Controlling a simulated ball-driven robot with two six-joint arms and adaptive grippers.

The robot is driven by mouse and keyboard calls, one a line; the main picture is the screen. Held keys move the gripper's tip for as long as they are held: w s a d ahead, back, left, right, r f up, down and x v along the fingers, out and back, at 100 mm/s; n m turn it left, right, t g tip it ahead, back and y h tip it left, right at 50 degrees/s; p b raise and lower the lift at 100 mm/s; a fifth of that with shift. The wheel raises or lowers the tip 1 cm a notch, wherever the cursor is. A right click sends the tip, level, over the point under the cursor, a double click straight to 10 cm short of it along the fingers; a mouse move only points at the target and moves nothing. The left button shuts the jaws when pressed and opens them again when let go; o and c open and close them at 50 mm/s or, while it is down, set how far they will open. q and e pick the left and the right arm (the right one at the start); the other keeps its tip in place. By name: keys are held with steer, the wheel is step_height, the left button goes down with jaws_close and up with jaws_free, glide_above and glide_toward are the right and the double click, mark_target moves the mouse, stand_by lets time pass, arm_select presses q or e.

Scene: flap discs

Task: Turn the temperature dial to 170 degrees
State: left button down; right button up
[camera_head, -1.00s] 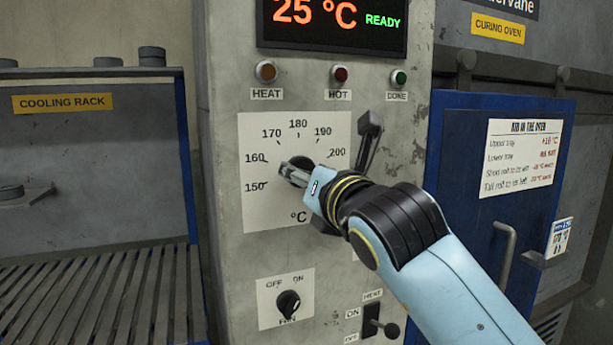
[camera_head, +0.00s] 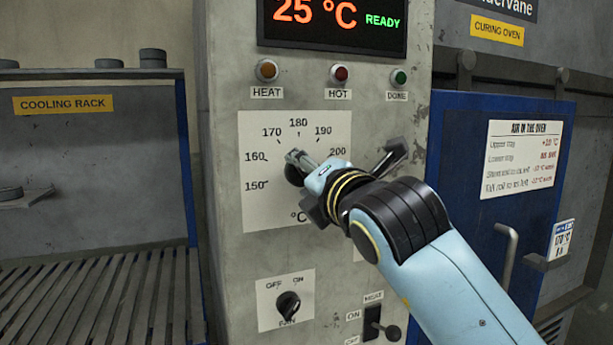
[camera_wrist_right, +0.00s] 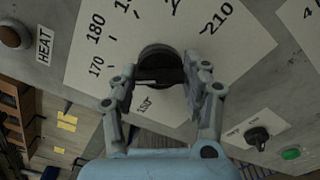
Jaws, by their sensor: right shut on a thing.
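The temperature dial (camera_head: 293,176) is a dark round knob on a white scale plate (camera_head: 258,212) on the oven's grey panel. My right gripper (camera_head: 298,160) is at the dial and hides much of it in the head view. In the right wrist view my right gripper (camera_wrist_right: 163,78) has one finger on each side of the dial (camera_wrist_right: 158,55), shut on its grip bar. A pale mark on the bar points left, seemingly below the 170 numeral, but a finger covers part of the scale there. The display (camera_head: 332,25) reads 25 °C and READY. My left gripper is not in view.
A black lever (camera_head: 396,150) juts out right of the scale, close to my right wrist. The fan knob (camera_head: 288,304) and heat switch (camera_head: 372,322) sit below. The blue oven door (camera_head: 462,150) is on the right, the cooling rack (camera_head: 100,255) on the left.

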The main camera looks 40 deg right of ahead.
stand_by(0.4)
steer(key=o, duration=1.2)
